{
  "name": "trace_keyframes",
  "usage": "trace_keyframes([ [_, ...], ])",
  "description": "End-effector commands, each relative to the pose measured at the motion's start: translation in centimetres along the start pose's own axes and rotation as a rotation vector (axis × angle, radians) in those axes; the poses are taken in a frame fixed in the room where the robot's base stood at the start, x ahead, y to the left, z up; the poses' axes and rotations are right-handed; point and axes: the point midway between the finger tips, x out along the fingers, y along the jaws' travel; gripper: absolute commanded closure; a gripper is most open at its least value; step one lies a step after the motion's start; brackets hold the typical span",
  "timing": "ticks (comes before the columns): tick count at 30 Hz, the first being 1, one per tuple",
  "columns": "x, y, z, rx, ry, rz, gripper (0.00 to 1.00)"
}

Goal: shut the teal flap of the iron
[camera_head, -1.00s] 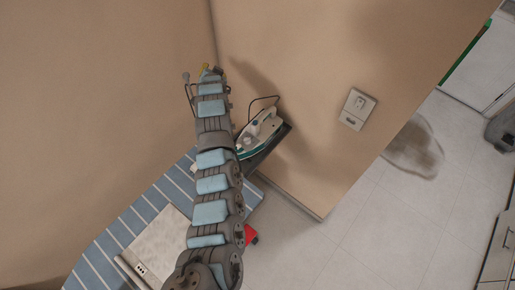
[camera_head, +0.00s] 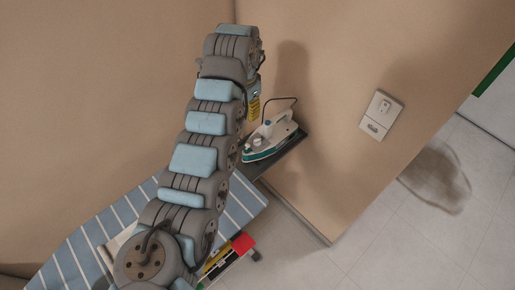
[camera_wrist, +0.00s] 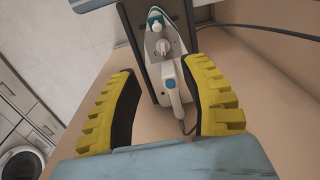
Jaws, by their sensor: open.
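The white and teal iron (camera_head: 268,139) rests on the dark rest at the end of the ironing board, by the wall. In the wrist view the iron (camera_wrist: 162,46) lies ahead, between the fingers, its nose pointing away and its handle towards me. A teal part (camera_wrist: 156,17) shows at its nose; whether this is the flap, and how far it stands open, I cannot tell. My gripper (camera_wrist: 160,68) is open with its yellow-padded fingers apart and nothing between them touching. In the head view my arm mostly hides the gripper; a yellow finger (camera_head: 253,106) shows just above-left of the iron.
The striped blue ironing board (camera_head: 90,245) lies below my arm, with a red item (camera_head: 243,243) at its edge. The iron's dark cord loops up beside the wall. A wall socket (camera_head: 381,115) is to the right. The tiled floor beyond is open.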

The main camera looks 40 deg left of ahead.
Motion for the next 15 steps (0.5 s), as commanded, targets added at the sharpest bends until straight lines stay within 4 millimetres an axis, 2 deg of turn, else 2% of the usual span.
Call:
trace_keyframes([
  [5,0.6,0.1,0.5,-0.001,-0.017,0.011,0.54],
  [15,6.0,0.3,0.7,-0.002,-0.018,0.014,0.54],
])
